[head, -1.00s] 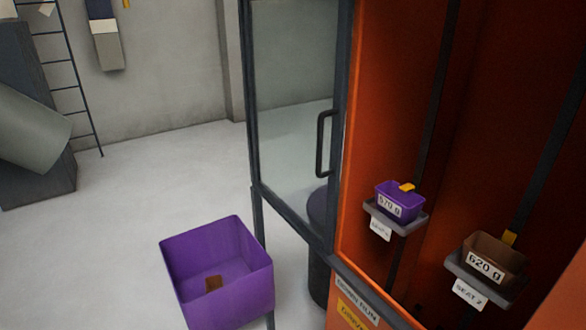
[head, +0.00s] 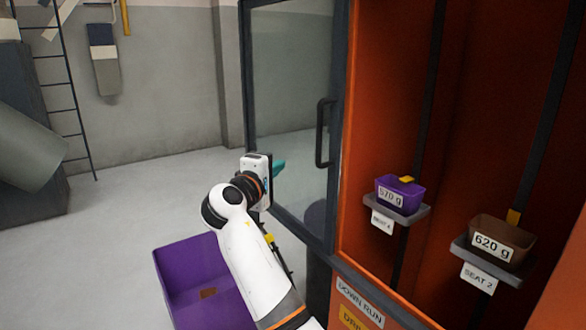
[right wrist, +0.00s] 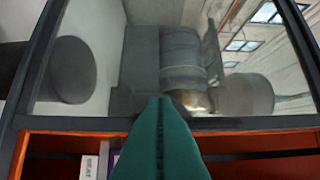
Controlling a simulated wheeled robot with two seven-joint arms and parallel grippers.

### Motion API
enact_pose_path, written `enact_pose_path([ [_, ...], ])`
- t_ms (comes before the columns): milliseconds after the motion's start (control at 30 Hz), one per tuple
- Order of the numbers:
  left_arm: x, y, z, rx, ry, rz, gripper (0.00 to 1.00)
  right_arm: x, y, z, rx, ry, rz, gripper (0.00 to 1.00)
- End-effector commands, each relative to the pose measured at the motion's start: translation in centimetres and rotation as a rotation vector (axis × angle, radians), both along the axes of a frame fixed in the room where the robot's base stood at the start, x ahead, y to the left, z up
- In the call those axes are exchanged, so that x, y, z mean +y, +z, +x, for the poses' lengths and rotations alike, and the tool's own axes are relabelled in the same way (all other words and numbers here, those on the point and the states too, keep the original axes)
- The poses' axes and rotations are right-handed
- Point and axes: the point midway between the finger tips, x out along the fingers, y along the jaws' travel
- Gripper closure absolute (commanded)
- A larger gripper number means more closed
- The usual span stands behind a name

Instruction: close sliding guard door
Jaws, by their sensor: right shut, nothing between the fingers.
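The sliding guard door (head: 290,105) is a clear panel in a dark frame, standing to the left of the orange cabinet's opening, which is uncovered. Its dark vertical handle (head: 321,132) is near the door's right edge. My right gripper (head: 280,168) is in front of the lower left part of the door, left of the handle and apart from it. Its teal fingers are shut with nothing between them. In the right wrist view the shut fingers (right wrist: 162,135) point toward the door's dark frame (right wrist: 230,124). My left gripper is not in view.
A purple bin (head: 200,280) stands at lower left, partly behind my right arm. In the orange cabinet (head: 380,130), a purple bucket (head: 408,190) and a brown bucket (head: 500,238) sit on grey seats. A ladder (head: 70,110) leans at the far left.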

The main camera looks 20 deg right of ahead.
Motion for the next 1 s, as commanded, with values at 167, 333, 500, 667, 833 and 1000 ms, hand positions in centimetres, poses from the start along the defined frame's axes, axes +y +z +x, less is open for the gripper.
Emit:
enact_pose_path([
  [167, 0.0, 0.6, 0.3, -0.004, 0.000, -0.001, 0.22, -1.3, 0.4, 1.3, 0.000, -0.007, -0.005, 1.00],
  [333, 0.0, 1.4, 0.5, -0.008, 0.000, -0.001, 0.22, -3.4, 0.6, 3.9, 0.000, -0.005, -0.004, 1.00],
  [500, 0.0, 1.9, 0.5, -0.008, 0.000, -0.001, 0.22, -5.1, 0.4, 6.1, 0.000, -0.003, -0.004, 1.00],
  [667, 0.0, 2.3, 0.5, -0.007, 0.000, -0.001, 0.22, -6.4, 0.4, 7.6, 0.000, -0.004, -0.002, 1.00],
  [833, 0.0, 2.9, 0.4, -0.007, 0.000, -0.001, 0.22, -7.0, 0.2, 6.6, -0.001, -0.002, 0.002, 1.00],
  [1000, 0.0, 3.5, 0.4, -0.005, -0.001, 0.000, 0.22, -7.7, 0.2, 5.4, -0.001, -0.002, 0.002, 1.00],
])
